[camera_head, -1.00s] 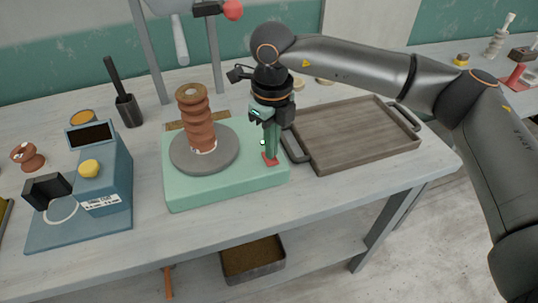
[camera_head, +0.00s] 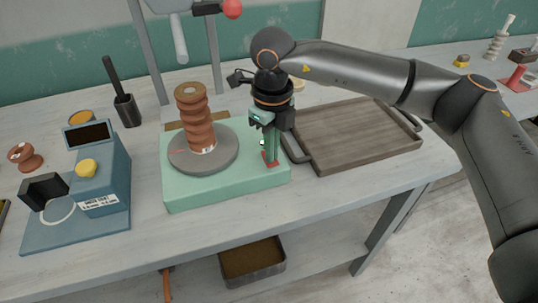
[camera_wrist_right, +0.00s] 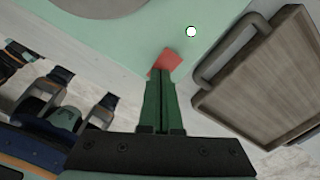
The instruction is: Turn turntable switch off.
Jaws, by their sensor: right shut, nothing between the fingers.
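The turntable (camera_head: 215,190) is a pale green box with a round grey disc (camera_head: 181,160) on top. A stacked brown clay piece (camera_head: 195,118) stands upright on the disc. A small red switch part (camera_head: 271,164) sits on the box's right front top and also shows in the right wrist view (camera_wrist_right: 166,61). My right gripper (camera_head: 271,160) points down over it, its green fingers shut and empty. The fingertips (camera_wrist_right: 164,76) are at the red part and hide some of it; I cannot tell whether they touch. A small white dot (camera_wrist_right: 191,32) shows near the switch. My left gripper is not in view.
A wooden tray (camera_head: 350,135) with grey handles lies close to the right of the turntable. A blue device (camera_head: 103,180) with a yellow knob stands at the left. A metal bin (camera_head: 252,262) sits on the lower shelf.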

